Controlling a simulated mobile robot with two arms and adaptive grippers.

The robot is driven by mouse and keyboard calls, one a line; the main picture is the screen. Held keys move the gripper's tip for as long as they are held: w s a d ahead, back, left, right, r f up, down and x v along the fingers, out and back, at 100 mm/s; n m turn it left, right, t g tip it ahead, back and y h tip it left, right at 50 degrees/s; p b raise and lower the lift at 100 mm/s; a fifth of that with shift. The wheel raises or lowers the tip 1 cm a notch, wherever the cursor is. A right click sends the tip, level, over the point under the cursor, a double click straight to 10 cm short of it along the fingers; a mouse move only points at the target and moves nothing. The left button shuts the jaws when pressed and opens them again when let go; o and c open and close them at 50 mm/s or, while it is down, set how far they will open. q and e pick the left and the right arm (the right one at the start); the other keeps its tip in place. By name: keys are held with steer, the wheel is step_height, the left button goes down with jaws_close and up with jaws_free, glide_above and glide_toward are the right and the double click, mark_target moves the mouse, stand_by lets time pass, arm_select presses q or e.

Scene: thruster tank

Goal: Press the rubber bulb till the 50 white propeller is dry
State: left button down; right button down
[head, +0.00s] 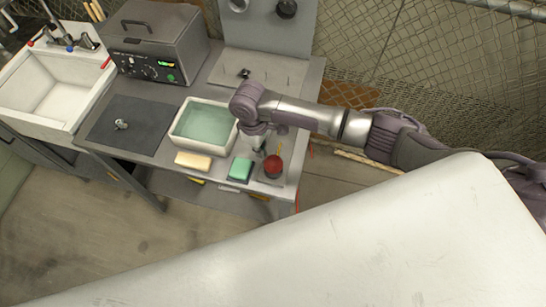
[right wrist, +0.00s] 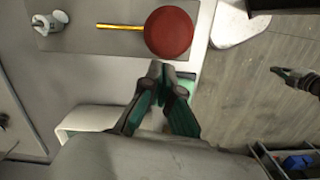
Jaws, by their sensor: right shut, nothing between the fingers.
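The red rubber bulb (head: 273,165) stands at the bench's front right corner. In the right wrist view the bulb (right wrist: 169,32) shows from above, with a yellow tube (right wrist: 119,27) running left from it. A small white and grey piece (right wrist: 50,22) lies beyond the tube's end; I cannot tell if it is the 50 white propeller or whether it is wet. My right gripper (right wrist: 160,70) is shut and empty, apart from the bulb and just beside it. What looks like my left gripper (right wrist: 297,82) shows at the right edge of that view, its fingers unclear.
A white basin of greenish water (head: 204,126) stands left of my right arm. A yellow sponge (head: 193,161) and a green block (head: 240,169) lie along the front edge. A dark mat (head: 142,136) with a small metallic piece (head: 121,124) and a grey machine (head: 157,45) are further left.

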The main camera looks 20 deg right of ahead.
steer(key=shift+d, duration=0.1)
step_height(320, 180, up, 12)
steer(key=a, duration=0.1)
steer(key=shift+w, duration=0.45)
stand_by(0.3)
stand_by(0.4)
